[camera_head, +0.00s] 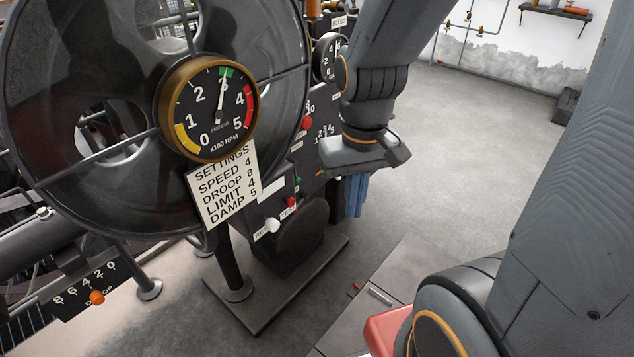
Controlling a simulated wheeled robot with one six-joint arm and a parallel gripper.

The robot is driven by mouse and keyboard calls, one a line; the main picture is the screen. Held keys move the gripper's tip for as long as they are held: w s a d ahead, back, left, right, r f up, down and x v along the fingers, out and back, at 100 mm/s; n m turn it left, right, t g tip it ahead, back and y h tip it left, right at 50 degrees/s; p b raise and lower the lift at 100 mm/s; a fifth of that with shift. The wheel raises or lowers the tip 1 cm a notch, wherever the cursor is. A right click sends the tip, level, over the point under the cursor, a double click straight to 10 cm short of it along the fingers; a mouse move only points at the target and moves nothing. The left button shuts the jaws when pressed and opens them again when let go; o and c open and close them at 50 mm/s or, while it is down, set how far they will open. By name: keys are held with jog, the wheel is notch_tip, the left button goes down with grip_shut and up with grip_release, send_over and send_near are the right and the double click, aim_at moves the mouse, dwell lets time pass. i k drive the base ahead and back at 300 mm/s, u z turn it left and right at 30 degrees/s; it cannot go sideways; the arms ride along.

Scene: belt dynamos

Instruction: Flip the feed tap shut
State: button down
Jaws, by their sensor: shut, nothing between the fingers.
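I cannot pick out the feed tap with certainty; no label reading feed is legible. Brass fittings (318,8) and a small label reading BLEED (339,20) show at the top, partly cut off by the frame. My gripper (366,154) is in front of the right end of the dark control panel (306,160). Its grey body is visible and it is shut with nothing held.
A big dark wheel (110,190) with an RPM gauge (208,108), needle near 3, and a settings card (224,186) fills the left. White (272,225) and red (291,202) knobs sit low on the panel. Grey floor (480,120) is open at right.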

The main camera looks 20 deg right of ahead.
aim_at(297, 178)
jog(key=z, duration=0.75)
jog(key=k, duration=0.8)
jog(key=u, duration=1.2)
